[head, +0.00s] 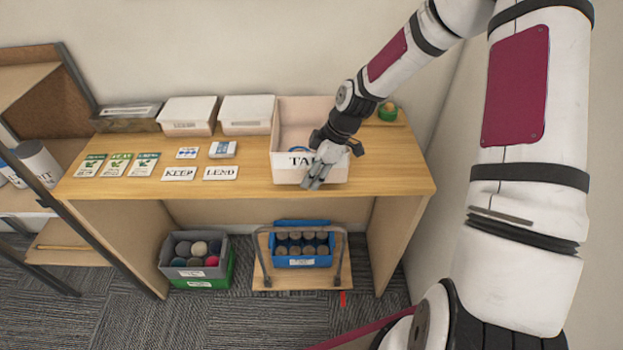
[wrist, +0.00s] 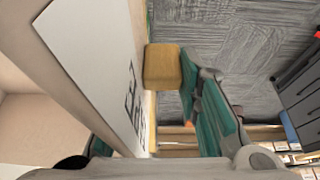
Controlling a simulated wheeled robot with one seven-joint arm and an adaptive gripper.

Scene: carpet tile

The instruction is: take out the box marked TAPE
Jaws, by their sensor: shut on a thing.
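The box marked TAPE (head: 283,172) is an open, pale box at the right of the wooden tabletop, close to its front edge. Its front label shows the letters TA; my gripper hides the rest. My gripper (head: 318,178) reaches down over the front wall and is shut on that wall. In the wrist view the box's pale wall and label (wrist: 85,45) fill the left side, and a teal finger (wrist: 215,120) shows on its outer side. Something blue shows inside the box in the head view.
Two lidded white boxes (head: 187,113) (head: 247,112) and a dark tray (head: 127,118) stand along the wall. Cards KEEP (head: 178,174) and LEND (head: 221,174) lie left of the box. Crates (head: 302,262) (head: 197,283) stand below. A green object (head: 388,111) sits behind my arm.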

